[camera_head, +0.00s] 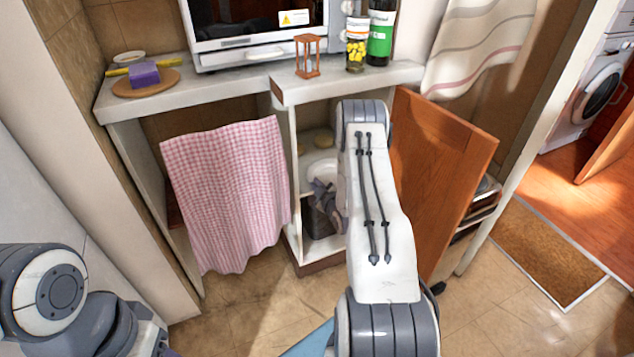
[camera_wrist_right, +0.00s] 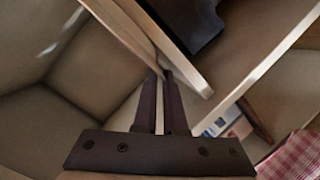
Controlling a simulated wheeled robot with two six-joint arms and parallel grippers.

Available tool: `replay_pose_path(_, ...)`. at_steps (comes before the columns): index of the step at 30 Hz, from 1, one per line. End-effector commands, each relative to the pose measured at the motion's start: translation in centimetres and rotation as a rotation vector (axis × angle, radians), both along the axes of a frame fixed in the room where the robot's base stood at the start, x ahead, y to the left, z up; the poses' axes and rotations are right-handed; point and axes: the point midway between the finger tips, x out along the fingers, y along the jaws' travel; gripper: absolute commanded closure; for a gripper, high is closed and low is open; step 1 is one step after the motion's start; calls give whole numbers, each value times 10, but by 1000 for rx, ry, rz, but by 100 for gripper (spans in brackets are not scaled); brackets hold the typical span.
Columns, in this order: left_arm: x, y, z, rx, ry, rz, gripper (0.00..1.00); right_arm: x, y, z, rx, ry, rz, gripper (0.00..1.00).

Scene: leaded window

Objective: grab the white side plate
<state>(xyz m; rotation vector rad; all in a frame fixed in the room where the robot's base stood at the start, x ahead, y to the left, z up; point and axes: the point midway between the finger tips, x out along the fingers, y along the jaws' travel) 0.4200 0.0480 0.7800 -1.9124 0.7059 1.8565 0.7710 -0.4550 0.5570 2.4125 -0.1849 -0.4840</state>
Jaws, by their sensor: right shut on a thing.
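The white side plate (camera_head: 320,164) shows as a pale disc on the shelf of the open cabinet, partly hidden by my right arm. My right gripper (camera_head: 320,187) is at the plate's near edge, at the shelf front. In the right wrist view my right gripper (camera_wrist_right: 162,78) has its dark fingers close together, with a thin pale strip between them. It is shut on the plate, though the wrist view is too shadowed to show the rim clearly. My left gripper is out of view; only part of that arm shows.
The orange-brown cabinet door (camera_head: 437,165) stands open to the right of my arm. A pink checked towel (camera_head: 228,185) hangs on the left. A dark object (camera_head: 318,218) sits in the lower compartment. The counter above holds a microwave (camera_head: 258,30), hourglass (camera_head: 307,56) and bottles (camera_head: 380,35).

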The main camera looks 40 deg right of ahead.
Motion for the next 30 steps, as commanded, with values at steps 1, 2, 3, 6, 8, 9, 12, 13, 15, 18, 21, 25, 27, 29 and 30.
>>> replay_pose_path(1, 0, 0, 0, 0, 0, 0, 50, -1, 2, -2, 4, 6, 1, 100)
replay_pose_path(2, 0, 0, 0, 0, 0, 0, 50, -2, 2, -2, 4, 6, 1, 100)
replay_pose_path(3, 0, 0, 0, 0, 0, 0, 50, -2, 3, -2, 4, 6, 1, 100)
replay_pose_path(6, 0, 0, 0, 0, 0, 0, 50, -1, 3, -2, 5, 5, 3, 100)
replay_pose_path(8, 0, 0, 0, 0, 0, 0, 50, -1, 4, -2, 5, 6, 4, 100)
replay_pose_path(9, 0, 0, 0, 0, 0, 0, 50, -1, 4, -2, 5, 6, 4, 100)
replay_pose_path(12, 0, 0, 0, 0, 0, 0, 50, -1, 4, -2, 4, 5, 5, 65)
replay_pose_path(13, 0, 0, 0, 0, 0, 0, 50, -1, 4, -2, 4, 5, 5, 57)
replay_pose_path(15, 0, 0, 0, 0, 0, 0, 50, 0, 4, -2, 4, 6, 5, 57)
replay_pose_path(18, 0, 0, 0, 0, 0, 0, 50, 0, 5, -3, 4, 6, 8, 57)
replay_pose_path(21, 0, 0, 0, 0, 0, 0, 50, 0, 6, -3, 5, 8, 9, 57)
replay_pose_path(25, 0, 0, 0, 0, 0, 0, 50, -1, 6, -3, 5, 8, 10, 57)
replay_pose_path(27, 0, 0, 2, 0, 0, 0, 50, -6, 7, -2, 7, 9, 10, 57)
replay_pose_path(29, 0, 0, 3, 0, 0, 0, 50, -13, 7, 1, 7, 11, 7, 57)
replay_pose_path(30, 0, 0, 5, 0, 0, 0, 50, -19, 8, 3, 9, 11, 4, 57)
